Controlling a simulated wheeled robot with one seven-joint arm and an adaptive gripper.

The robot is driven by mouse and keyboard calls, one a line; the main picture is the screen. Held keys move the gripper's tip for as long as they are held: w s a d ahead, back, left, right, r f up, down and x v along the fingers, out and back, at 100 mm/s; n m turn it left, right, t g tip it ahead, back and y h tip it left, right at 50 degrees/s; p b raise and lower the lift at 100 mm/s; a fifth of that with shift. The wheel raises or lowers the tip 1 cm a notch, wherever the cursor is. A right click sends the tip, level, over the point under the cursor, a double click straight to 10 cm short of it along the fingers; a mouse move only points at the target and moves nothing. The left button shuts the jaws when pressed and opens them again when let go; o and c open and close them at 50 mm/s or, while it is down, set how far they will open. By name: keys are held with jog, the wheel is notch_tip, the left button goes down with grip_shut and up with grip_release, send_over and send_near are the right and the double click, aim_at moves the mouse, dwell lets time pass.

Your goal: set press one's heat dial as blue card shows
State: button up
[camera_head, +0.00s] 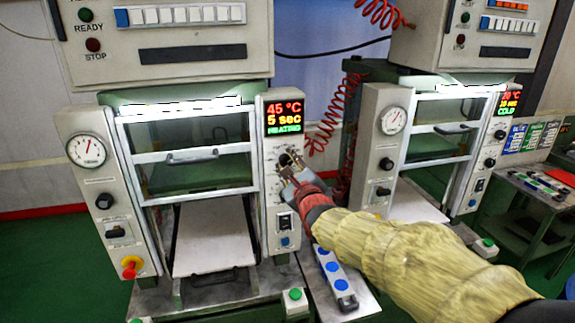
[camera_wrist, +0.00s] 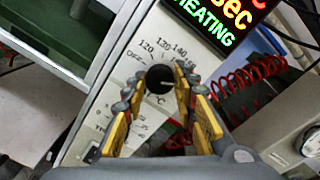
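The left press (camera_head: 109,228) has a display (camera_head: 284,117) reading 45 °C, 5 sec, HEATING. In the wrist view my gripper (camera_wrist: 155,88) is open, with one yellow-padded finger on each side of the dial. I cannot tell whether the tips touch it. The blue card (camera_head: 514,139) stands far right; its text is too small to read.
Below the dial are more controls and a switch (camera_head: 285,222). A second press (camera_head: 376,155) stands close to the right, with a red coiled hose (camera_head: 327,122) between. A red emergency button (camera_head: 130,266) is at left.

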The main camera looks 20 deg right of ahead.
jog(key=o, duration=0.5)
jog(key=s, duration=1.2)
jog(key=shift+d, duration=0.15)
